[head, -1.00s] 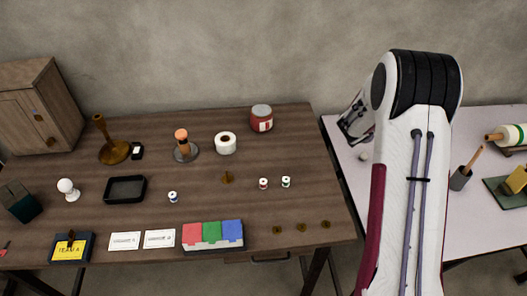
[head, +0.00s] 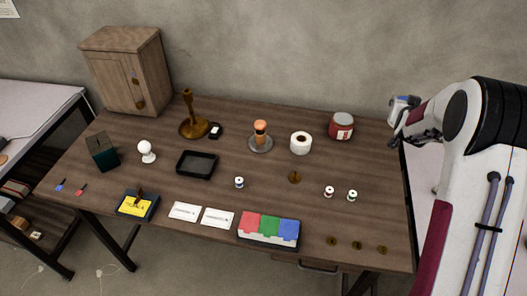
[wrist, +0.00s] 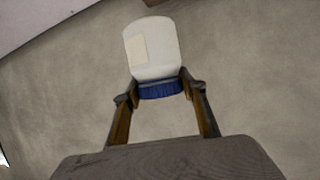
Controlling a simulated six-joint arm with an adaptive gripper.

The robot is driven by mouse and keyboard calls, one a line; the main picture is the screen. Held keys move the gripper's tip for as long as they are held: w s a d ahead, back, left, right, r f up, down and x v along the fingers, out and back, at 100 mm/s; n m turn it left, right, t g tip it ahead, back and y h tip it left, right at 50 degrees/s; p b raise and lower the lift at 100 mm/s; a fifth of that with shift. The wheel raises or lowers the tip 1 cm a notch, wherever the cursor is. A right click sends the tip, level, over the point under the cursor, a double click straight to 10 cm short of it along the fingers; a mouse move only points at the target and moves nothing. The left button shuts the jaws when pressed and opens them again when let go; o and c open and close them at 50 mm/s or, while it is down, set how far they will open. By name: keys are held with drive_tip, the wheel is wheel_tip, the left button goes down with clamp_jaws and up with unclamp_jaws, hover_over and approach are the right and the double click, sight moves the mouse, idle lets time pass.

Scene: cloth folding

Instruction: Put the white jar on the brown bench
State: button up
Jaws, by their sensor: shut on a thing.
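The white jar (wrist: 153,52) has a blue band at one end and a pale label on its side. In the wrist view my gripper (wrist: 160,92) is shut on it, with one finger on each side of the blue end. In the head view my gripper (head: 397,128) and the small pale jar (head: 401,103) are held up by the back right corner of the brown bench (head: 330,220). The jar is apart from the bench top. My arm hides part of the area to the right.
A red jar (head: 341,126) stands at the bench's back right, closest to my gripper. A white roll (head: 301,143), an orange-topped stamp (head: 260,135) and small spools (head: 328,192) stand further in. Bare wood lies between the red jar and the spools.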

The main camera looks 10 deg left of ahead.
drive_tip(key=a+y, duration=0.1)
drive_tip(key=a+f+n, duration=0.1)
drive_tip(key=a, duration=0.1)
drive_tip(key=a+n+y, duration=0.1)
drive_tip(key=a, duration=0.1)
drive_tip(key=shift+w+a+f+y, duration=0.2)
drive_tip(key=shift+f+y, duration=0.1)
drive_tip(key=shift+f, duration=0.1)
drive_tip(key=shift+d, duration=0.1)
idle(0.4)
drive_tip(key=shift+f, duration=3.1)
drive_tip(key=shift+c, duration=0.2)
drive_tip(key=shift+f, duration=0.1)
drive_tip(key=shift+f, duration=1.8)
drive_tip(key=shift+f, duration=0.1)
